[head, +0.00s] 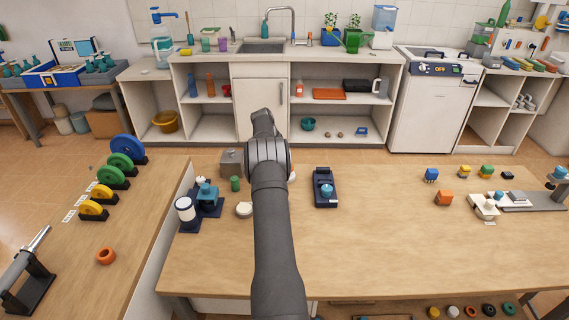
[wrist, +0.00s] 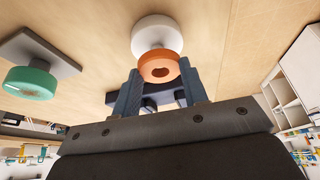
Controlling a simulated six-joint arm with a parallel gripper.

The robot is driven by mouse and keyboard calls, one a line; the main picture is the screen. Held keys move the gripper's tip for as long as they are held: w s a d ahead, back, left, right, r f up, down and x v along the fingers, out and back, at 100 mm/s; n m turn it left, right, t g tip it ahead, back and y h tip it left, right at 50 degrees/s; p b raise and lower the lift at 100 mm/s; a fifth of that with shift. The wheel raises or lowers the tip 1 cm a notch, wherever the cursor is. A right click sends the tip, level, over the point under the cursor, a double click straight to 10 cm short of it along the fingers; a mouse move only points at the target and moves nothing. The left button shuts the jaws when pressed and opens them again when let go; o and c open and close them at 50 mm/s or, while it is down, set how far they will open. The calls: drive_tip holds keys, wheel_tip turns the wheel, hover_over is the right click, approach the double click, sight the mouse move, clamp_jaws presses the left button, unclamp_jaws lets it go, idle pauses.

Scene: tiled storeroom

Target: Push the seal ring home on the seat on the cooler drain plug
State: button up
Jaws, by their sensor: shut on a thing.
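An orange ring (wrist: 160,67) with a dark hole sits between the two fingertips of my gripper (wrist: 160,82) in the wrist view. My gripper is shut on it. A white round piece with a flared rim (wrist: 155,32), which looks like the drain plug, stands right beyond the ring, roughly in line with it. I cannot tell whether the ring touches it or is seated. In the head view my own arm hides the gripper, the ring and most of the plug; a sliver of white (head: 292,176) shows beside the arm.
A green-teal round piece on a grey plate (wrist: 40,52) is to the left in the wrist view. In the head view a dark blue fixture (head: 326,203) stands right of my arm, and a white disc (head: 244,209) and a green cylinder (head: 235,184) left.

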drive_tip(key=shift+f, duration=1.2)
drive_tip(key=o, duration=1)
drive_tip(key=v, duration=1.7)
drive_tip(key=shift+s+r, duration=0.15)
drive_tip(key=shift+r, duration=0.15)
drive_tip(key=shift+f, duration=0.1)
drive_tip(key=x, duration=1.7)
drive_tip(key=shift+f, duration=0.15)
